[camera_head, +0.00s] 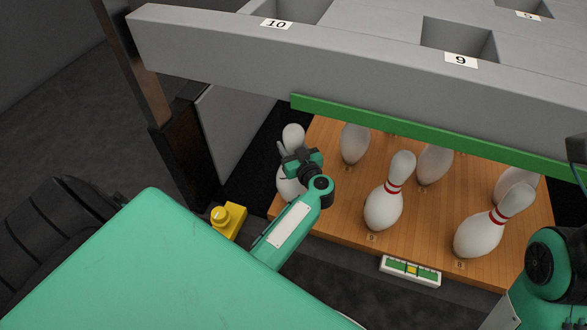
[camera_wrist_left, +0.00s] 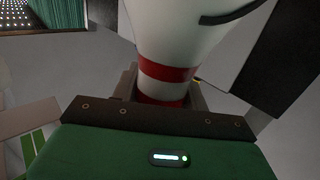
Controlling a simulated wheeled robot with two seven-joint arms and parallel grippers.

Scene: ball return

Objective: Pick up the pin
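A white pin (camera_head: 290,185) is at the left of the wooden deck, over the dark strip, and looks upright. My left gripper (camera_head: 296,160) is at its neck and hides part of it. In the left wrist view, the pin (camera_wrist_left: 165,72) shows its red-banded neck between the two fingers (camera_wrist_left: 163,96), which lie close on both sides. The gripper looks shut on the neck. I cannot tell whether the pin's base touches the floor. Part of my right arm shows at the right edge of the head view, but its gripper cannot be made out.
Several other white pins, such as one with red bands (camera_head: 383,206), stand on the wooden deck (camera_head: 335,210). A grey rack (camera_head: 330,50) with numbered openings and a green bar (camera_head: 400,122) overhangs them. A yellow block (camera_head: 228,218) and a small level-like bar (camera_head: 411,270) lie in front.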

